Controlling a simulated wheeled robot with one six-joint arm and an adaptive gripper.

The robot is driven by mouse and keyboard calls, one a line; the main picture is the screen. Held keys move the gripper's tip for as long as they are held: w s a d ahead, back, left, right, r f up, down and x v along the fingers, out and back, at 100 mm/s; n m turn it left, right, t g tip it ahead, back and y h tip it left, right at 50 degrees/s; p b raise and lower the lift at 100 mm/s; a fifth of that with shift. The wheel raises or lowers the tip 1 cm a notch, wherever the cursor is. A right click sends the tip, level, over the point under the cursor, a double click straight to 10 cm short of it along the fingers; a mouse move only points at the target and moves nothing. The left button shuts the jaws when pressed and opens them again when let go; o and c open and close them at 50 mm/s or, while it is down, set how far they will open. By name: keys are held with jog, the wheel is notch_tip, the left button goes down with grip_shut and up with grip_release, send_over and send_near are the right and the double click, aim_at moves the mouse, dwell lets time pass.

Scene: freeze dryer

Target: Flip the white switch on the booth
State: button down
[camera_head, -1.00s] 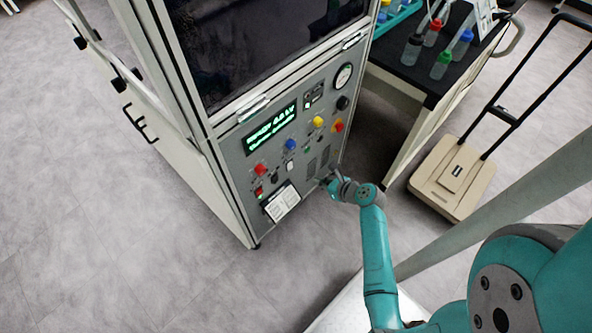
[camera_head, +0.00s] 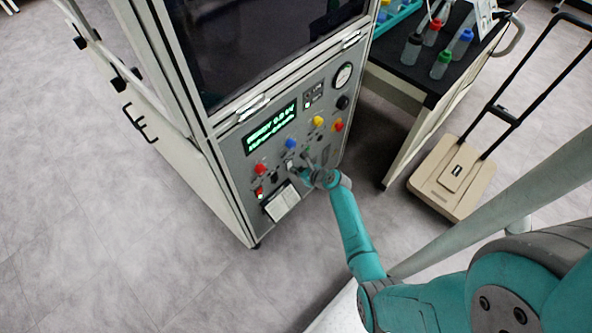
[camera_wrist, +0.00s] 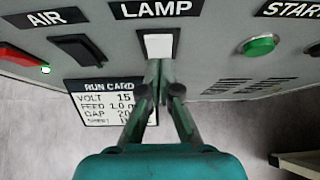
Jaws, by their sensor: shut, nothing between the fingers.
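The white switch (camera_wrist: 158,46) is under the LAMP label in the wrist view, on the grey front panel (camera_head: 318,130) of the booth. My gripper (camera_wrist: 160,66) is shut and empty, its fingertips at the lower edge of the switch. I cannot tell whether they touch it. In the head view my gripper (camera_head: 294,166) is at the lower middle of the panel, and the switch is hard to make out beside it.
A black switch (camera_wrist: 82,50) under AIR and a red switch (camera_wrist: 20,56) with a lit green light sit to the left. A green button (camera_wrist: 258,46) is to the right. The run card (camera_wrist: 105,105) hangs below. A beige trolley (camera_head: 452,180) stands at the right.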

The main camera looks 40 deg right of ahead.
jog(key=shift+w, duration=0.2)
dwell(0.3)
jog(key=shift+r, duration=0.15)
jog(key=shift+r, duration=0.75)
jog(key=shift+d, duration=0.1)
